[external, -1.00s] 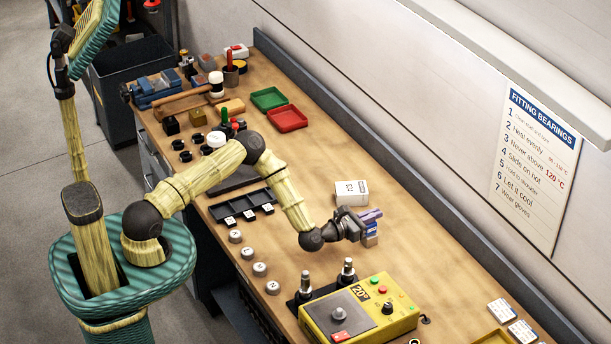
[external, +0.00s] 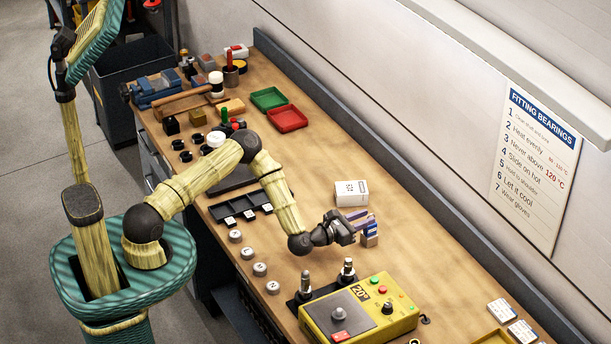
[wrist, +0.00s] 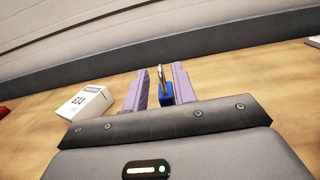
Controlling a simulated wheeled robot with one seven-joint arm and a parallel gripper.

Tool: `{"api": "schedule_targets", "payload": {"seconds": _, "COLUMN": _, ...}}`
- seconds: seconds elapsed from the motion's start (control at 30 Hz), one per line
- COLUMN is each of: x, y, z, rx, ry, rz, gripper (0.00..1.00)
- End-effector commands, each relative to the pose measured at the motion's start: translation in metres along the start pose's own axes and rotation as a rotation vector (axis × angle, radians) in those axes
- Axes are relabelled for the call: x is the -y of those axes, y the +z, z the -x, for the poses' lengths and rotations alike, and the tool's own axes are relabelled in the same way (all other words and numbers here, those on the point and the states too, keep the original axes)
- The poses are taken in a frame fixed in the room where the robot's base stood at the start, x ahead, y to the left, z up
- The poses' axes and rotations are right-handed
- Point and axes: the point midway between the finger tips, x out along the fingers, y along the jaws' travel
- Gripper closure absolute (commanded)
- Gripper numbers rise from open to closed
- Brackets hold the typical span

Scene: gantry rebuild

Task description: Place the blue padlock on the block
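My gripper (external: 364,222) has purple fingers and is apart, not closed on the padlock. It also shows in the wrist view (wrist: 159,88). The block is hidden in the wrist view.
A yellow control unit (external: 360,308) with metal posts stands in front. Several round weights (external: 260,269) line the near edge.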

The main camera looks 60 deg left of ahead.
Motion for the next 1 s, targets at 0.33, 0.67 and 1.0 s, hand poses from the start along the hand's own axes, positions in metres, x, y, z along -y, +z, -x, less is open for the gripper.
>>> {"api": "schedule_targets", "payload": {"seconds": 0.33, "x": 0.0, "y": -0.003, "z": 0.058, "rx": -0.003, "ry": -0.001, "rz": 0.002, "gripper": 0.73}}
{"api": "schedule_targets", "payload": {"seconds": 0.67, "x": 0.0, "y": 0.0, "z": 0.085, "rx": 0.0, "ry": 0.0, "rz": 0.001, "gripper": 0.73}}
{"api": "schedule_targets", "payload": {"seconds": 1.0, "x": 0.0, "y": 0.0, "z": 0.085, "rx": 0.0, "ry": 0.0, "rz": 0.0, "gripper": 0.73}}
